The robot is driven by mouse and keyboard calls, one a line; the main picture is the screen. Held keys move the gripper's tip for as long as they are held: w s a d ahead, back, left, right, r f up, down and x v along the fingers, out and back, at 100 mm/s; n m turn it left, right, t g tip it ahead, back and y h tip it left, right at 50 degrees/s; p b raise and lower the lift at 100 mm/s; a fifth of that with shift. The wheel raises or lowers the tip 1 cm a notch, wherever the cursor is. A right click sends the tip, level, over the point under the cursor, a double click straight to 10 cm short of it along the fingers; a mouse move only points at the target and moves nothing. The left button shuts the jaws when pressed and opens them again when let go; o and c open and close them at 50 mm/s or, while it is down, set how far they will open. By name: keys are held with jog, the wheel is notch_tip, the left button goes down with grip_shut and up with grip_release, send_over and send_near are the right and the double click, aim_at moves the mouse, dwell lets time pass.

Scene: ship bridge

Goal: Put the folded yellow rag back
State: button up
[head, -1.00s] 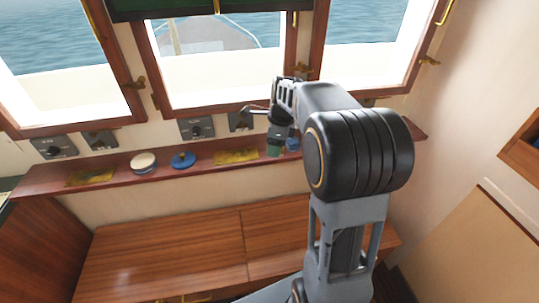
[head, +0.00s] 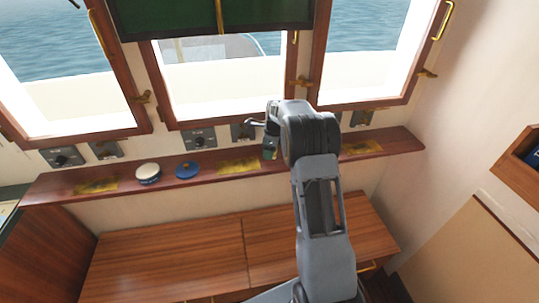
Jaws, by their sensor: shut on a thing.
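My gripper (head: 269,145) is just above the wooden shelf (head: 215,167) under the windows, small and partly hidden behind my arm. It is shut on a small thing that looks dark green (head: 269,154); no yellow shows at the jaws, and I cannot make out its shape. Flat mottled yellow patches lie on the shelf: a left one (head: 97,186), a middle one (head: 238,166) just left of my gripper, and a right one (head: 362,148) beyond my arm. I cannot tell whether any of them is the folded rag.
A white round thing (head: 148,172) and a blue round thing (head: 187,169) stand on the shelf between the left and middle patches. Switch panels (head: 199,140) line the wall behind. A wooden cabinet top (head: 170,255) below is clear. Window frames stand close above.

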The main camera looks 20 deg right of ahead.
aim_at(269, 162)
jog(key=shift+w+f, duration=0.25)
jog(key=shift+f, duration=0.1)
jog(key=shift+f+p, duration=0.3)
jog(key=shift+f, duration=1.2)
jog(key=shift+f, duration=0.1)
jog(key=o, duration=0.9)
